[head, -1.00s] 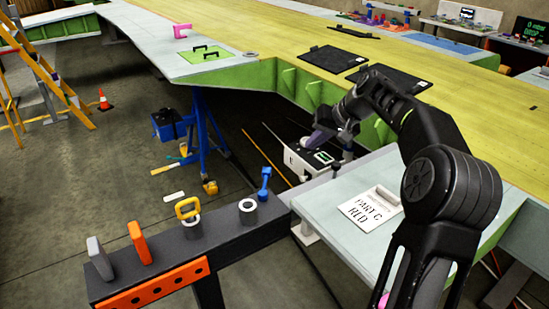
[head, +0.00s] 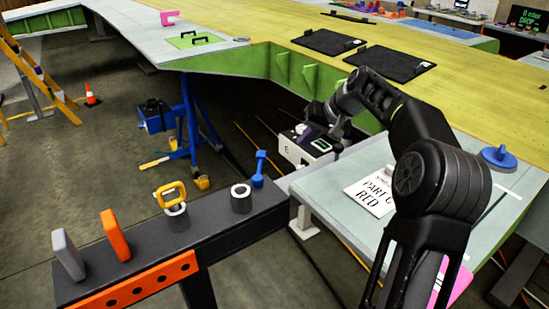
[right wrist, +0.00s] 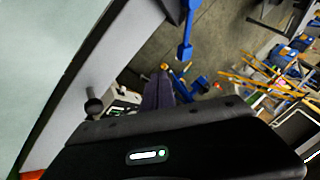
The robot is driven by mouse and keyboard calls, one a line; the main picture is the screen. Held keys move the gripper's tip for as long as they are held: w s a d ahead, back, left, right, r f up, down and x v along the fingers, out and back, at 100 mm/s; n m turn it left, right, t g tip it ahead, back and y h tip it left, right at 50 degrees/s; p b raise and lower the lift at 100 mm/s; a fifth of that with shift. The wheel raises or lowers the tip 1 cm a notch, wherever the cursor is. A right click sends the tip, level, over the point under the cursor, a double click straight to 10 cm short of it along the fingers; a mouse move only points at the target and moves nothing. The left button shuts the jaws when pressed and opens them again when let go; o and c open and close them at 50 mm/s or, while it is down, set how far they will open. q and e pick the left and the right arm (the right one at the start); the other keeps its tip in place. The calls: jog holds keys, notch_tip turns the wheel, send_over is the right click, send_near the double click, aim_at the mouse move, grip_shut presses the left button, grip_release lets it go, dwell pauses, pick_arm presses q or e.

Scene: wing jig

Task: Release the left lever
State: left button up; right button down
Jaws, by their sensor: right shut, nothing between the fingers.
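Two upright paddle-shaped levers, one grey (head: 68,254) and one orange (head: 116,235), stand at the left end of a dark beam (head: 215,233). A yellow loop handle (head: 170,194) and a blue upright lever (head: 259,168) stand further right on it. I cannot tell which one the task calls the left lever. My right gripper (head: 315,134) is shut and empty, to the right of the blue lever and apart from it. In the right wrist view its purple fingers (right wrist: 160,88) point toward a blue lever-like part (right wrist: 186,35). My left gripper is not in view.
A white box with a small display (head: 300,150) is close by my right gripper. A pale table (head: 330,215) with a paper sign (head: 371,193) lies beside the beam. The yellow-green wing (head: 455,105) spans the back. A blue stand (head: 190,125) is behind the beam.

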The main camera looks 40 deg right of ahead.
aim_at(260, 167)
jog(key=w+a+f+p, duration=0.4)
jog(key=w+f, duration=0.4)
jog(key=shift+w+a, duration=0.15)
jog(key=shift+w, duration=0.05)
dwell(0.4)
jog(key=shift+w+a, duration=0.1)
dwell(0.3)
